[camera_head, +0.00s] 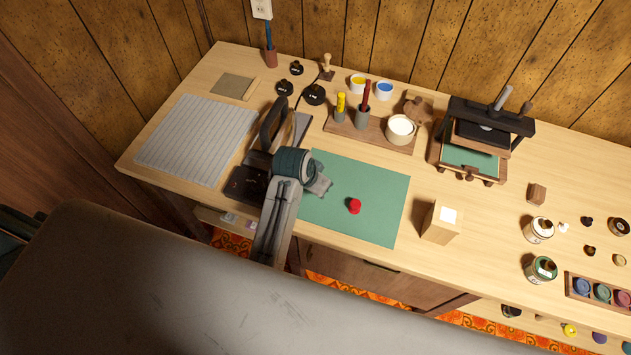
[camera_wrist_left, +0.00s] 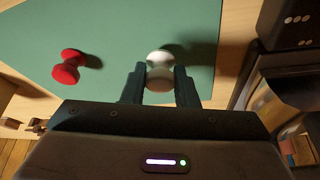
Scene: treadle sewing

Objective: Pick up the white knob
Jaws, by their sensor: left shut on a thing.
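The white knob (camera_wrist_left: 160,72) shows in the left wrist view between the two fingers of my left gripper (camera_wrist_left: 160,85). The gripper is shut on it, over the green mat (camera_wrist_left: 120,30). A shadow lies on the mat beside the knob; I cannot tell whether the knob touches the mat. In the head view my left gripper (camera_head: 320,187) is over the left part of the green mat (camera_head: 375,185), and the white knob is hidden behind it. A red knob (camera_head: 355,206) lies on the mat, apart from the gripper; it also shows in the left wrist view (camera_wrist_left: 68,68). My right gripper is not in view.
A wooden block with a white top (camera_head: 441,222) stands right of the mat. A rack with pens and a white pot (camera_head: 400,130) is behind it, and a small press (camera_head: 470,150) stands back right. A dark upright device (camera_head: 275,125) is close to my left arm.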

